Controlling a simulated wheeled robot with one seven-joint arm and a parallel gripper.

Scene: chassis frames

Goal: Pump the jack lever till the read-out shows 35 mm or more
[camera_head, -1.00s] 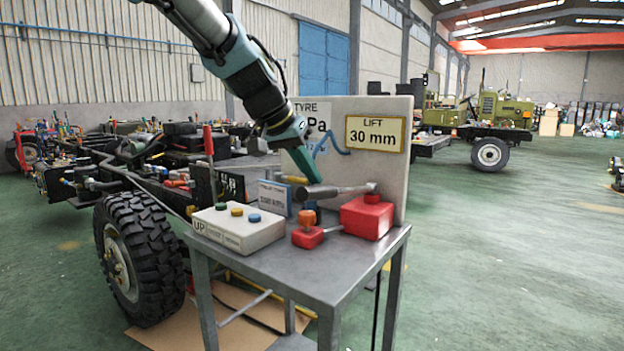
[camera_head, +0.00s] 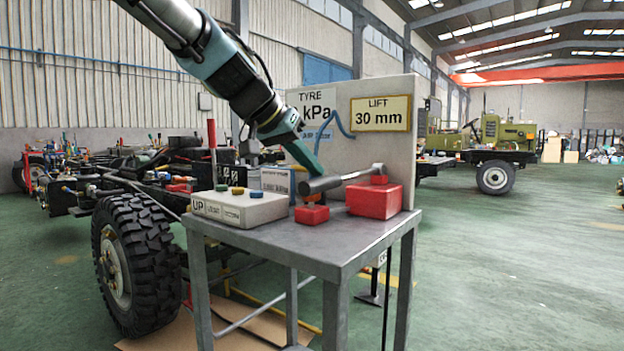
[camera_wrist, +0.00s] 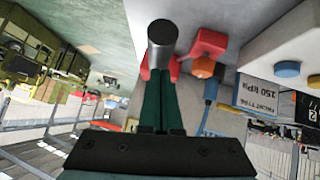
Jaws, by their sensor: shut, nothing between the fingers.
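The jack lever (camera_head: 345,178) is a grey rod with a thick dark handle (camera_head: 321,184) at its left end. Its other end meets the red jack block (camera_head: 374,202) on the metal table. The handle end also shows in the wrist view (camera_wrist: 162,36). My gripper (camera_head: 314,173) is shut and empty, its green fingertips pointing down at the handle from above. They look very close to it; I cannot tell whether they touch. In the wrist view the fingers (camera_wrist: 159,95) lie together just below the handle end. The LIFT read-out (camera_head: 380,114) shows 30 mm.
A small red block (camera_head: 312,215) stands below the handle. A grey box with coloured buttons (camera_head: 240,207) is at the left of the table (camera_head: 300,245). The upright panel (camera_head: 350,90) stands behind the lever. A truck chassis wheel (camera_head: 128,265) is at the left.

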